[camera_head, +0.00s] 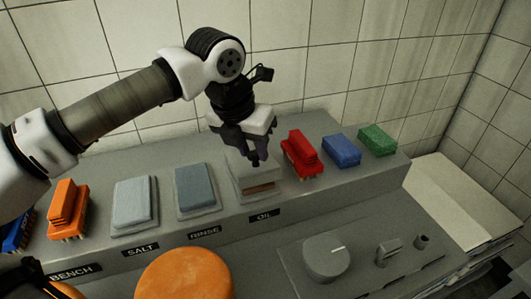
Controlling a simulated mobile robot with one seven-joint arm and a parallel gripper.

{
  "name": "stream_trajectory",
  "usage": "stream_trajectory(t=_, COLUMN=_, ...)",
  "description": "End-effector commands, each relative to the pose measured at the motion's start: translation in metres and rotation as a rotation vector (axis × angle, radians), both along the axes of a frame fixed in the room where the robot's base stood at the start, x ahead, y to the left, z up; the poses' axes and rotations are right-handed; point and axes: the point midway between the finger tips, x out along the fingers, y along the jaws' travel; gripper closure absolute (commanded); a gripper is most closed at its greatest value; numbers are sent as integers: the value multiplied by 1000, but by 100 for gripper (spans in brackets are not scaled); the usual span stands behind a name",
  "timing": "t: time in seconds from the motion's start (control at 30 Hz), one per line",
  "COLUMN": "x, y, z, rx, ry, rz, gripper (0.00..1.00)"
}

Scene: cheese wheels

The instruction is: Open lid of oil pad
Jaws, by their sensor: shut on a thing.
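The oil pad (257,188) is a pale box with a brown strip showing at its front, standing on the grey shelf above the "OIL" label (264,215). My gripper (259,160) points down at the top of this box, with its dark fingers closed together there. It is shut on the lid of the oil pad (238,166), which sits over the box. The fingers and wrist hide part of the lid, and I cannot tell how far it is raised.
A red brush (302,154) stands close to the right of the oil pad, then a blue block (342,151) and a green block (377,140). The rinse pad (195,188) and salt pad (134,205) lie left. An orange wheel (185,275) and a knob panel (360,262) are in front.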

Motion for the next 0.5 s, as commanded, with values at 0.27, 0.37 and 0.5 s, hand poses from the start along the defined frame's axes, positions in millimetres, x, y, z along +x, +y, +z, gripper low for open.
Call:
stream_trajectory(t=0.27, x=22, y=15, z=30, rx=-54, ry=105, rz=6, gripper=100)
stream_trajectory(t=0.37, x=30, y=20, z=37, rx=-51, ry=109, rz=6, gripper=100)
stream_trajectory(t=0.5, x=45, y=27, z=45, rx=-49, ry=108, rz=9, gripper=100)
